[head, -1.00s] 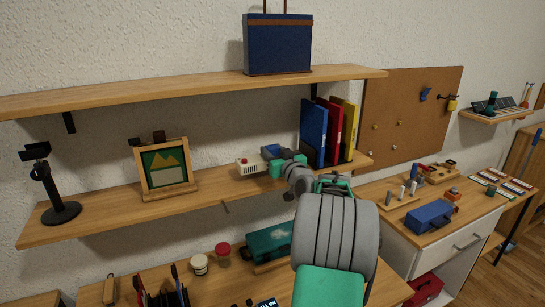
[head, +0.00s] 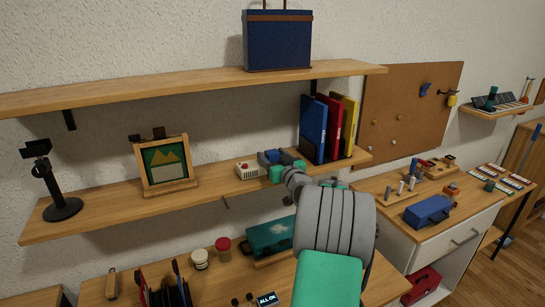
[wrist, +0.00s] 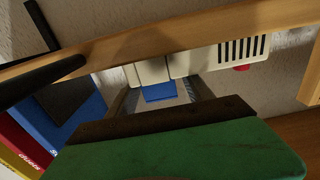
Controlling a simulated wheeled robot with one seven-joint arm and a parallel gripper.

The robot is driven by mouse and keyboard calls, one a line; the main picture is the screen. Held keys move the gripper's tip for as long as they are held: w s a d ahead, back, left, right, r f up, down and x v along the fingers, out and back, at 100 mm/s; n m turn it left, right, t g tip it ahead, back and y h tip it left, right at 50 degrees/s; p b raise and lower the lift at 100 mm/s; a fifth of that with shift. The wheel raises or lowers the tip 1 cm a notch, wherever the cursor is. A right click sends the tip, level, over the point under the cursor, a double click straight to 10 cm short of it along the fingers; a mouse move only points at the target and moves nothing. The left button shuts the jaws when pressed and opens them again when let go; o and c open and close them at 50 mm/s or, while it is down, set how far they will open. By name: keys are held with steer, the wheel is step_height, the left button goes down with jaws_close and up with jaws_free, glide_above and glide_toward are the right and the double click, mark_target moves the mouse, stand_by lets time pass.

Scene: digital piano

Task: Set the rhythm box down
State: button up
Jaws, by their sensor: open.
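The rhythm box (head: 247,171) is a small cream box with a red knob and dark vent slots. It sits on the middle shelf (head: 110,212), right of the framed picture. In the wrist view its slotted cream side (wrist: 238,52) shows against the shelf edge (wrist: 170,38), with no clear gap. My gripper (head: 270,159) is at the box's right end. In the wrist view my gripper (wrist: 160,95) has its fingers apart, with a small blue part (wrist: 165,90) between them. The fingertips are partly hidden.
Blue, red and yellow binders (head: 314,129) stand close right of my gripper. The framed picture (head: 165,164) and a black stand (head: 58,190) are to the left. The upper shelf (head: 170,88) with a blue case (head: 277,42) hangs above. Shelf space between picture and box is free.

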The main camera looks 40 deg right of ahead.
steer(key=shift+r, duration=0.2)
steer(key=shift+s+f, duration=0.2)
steer(key=shift+s, duration=0.1)
steer(key=b+v, duration=0.3)
steer(key=v, duration=0.8)
steer(key=shift+s+a+b, duration=0.15)
steer(key=shift+a+b, duration=0.05)
steer(key=shift+b, duration=0.1)
steer(key=shift+r, duration=0.15)
